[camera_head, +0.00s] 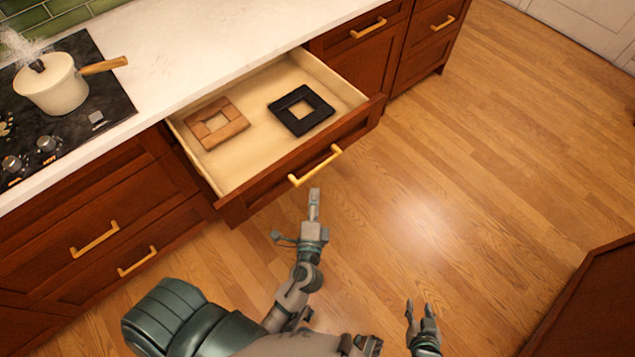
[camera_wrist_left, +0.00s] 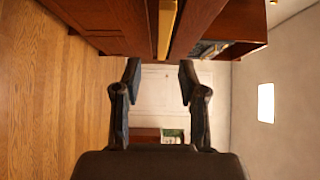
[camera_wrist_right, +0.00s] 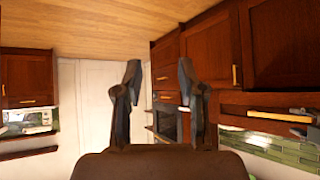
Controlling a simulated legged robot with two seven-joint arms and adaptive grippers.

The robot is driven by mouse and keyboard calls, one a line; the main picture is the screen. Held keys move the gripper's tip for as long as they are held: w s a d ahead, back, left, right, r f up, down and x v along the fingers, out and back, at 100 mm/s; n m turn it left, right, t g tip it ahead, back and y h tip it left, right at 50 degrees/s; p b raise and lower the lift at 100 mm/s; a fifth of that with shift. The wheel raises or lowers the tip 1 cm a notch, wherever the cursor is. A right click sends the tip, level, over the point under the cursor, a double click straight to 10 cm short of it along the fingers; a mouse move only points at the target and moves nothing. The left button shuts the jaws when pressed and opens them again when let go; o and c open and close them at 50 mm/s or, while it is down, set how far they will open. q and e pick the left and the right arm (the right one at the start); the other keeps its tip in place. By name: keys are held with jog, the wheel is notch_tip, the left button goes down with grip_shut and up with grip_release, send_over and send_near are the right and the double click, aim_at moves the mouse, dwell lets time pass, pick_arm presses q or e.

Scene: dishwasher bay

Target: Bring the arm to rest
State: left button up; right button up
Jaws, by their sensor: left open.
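My left gripper (camera_head: 314,205) is in front of the open drawer (camera_head: 350,92), just below its brass handle (camera_head: 315,165) in the head view. In the left wrist view its two fingers (camera_wrist_left: 159,80) stand apart with nothing between them. A brass bar (camera_wrist_left: 166,25) shows past them at the top. My right gripper (camera_head: 422,308) is over the floor at the lower right of the head view. In the right wrist view its fingers (camera_wrist_right: 160,78) are apart and empty.
The drawer holds a brown square frame (camera_head: 233,130) and a black square frame (camera_head: 319,122). A white pot (camera_head: 50,90) steams on the cooktop (camera_head: 105,80) at left. A wooden cabinet (camera_head: 595,300) stands at lower right. The floor (camera_head: 470,180) between is clear.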

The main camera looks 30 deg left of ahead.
pick_arm(q)
jog(key=shift+s+d, duration=0.1)
jog(key=shift+s, duration=0.55)
pick_arm(e)
jog(key=shift+a, duration=0.1)
pick_arm(q)
jog(key=shift+d, duration=0.1)
jog(key=shift+f, duration=0.1)
